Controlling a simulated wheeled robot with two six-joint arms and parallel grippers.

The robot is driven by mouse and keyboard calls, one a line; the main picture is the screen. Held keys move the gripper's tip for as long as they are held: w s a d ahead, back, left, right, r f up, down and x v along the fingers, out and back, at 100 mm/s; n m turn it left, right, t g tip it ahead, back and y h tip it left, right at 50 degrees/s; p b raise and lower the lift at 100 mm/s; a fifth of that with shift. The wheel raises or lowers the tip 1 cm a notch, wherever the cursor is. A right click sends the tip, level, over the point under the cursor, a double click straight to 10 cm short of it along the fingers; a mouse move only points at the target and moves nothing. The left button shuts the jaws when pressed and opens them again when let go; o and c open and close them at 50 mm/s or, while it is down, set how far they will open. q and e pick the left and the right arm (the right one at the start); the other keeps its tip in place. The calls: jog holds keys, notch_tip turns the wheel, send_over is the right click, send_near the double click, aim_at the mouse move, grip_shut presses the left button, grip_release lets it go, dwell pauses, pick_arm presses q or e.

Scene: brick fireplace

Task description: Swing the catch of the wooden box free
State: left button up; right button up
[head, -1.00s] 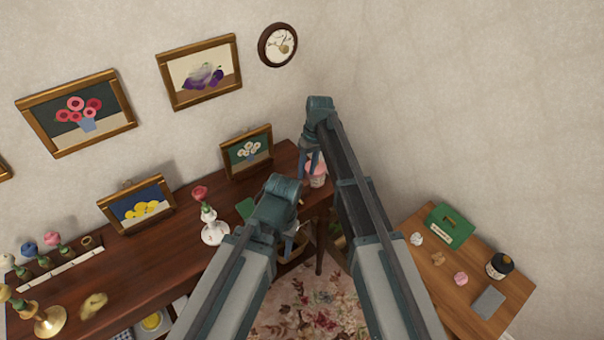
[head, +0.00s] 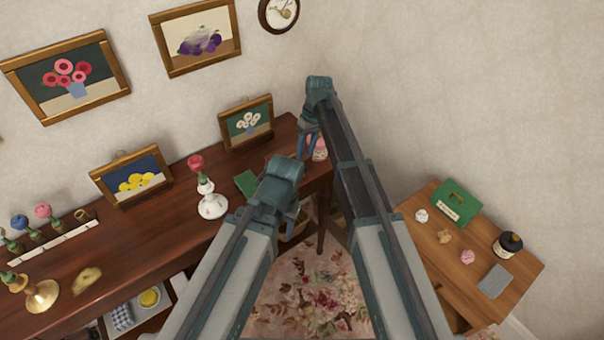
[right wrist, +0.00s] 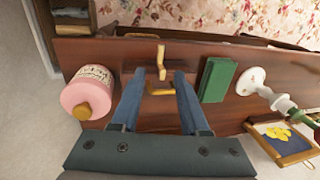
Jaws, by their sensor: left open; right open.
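No wooden box can be made out clearly in the head view; my arms cover part of the table there. In the right wrist view, a tan upright piece (right wrist: 161,62) and a small yellow-tan bar (right wrist: 161,93) show on dark wood between my fingers; I cannot tell whether either is the catch. My right gripper (head: 308,148) is open over the table's far right end, and its spread fingers also show in the right wrist view (right wrist: 159,74). My left gripper (head: 291,218) is lower, near the table's front edge; its fingers are mostly hidden.
The dark table (head: 140,250) holds a green book (right wrist: 217,80), a white vase with a red flower (head: 210,202), framed pictures (head: 132,180) and a pink jar (right wrist: 88,93) close beside my right fingers. A side table (head: 440,260) with a green box (head: 458,202) stands right.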

jog(key=f+b, duration=0.4)
jog(key=s+a+f+b, duration=0.1)
jog(key=f+b, duration=0.1)
jog(key=f, duration=0.1)
jog(key=shift+a+f, duration=0.1)
grip_shut()
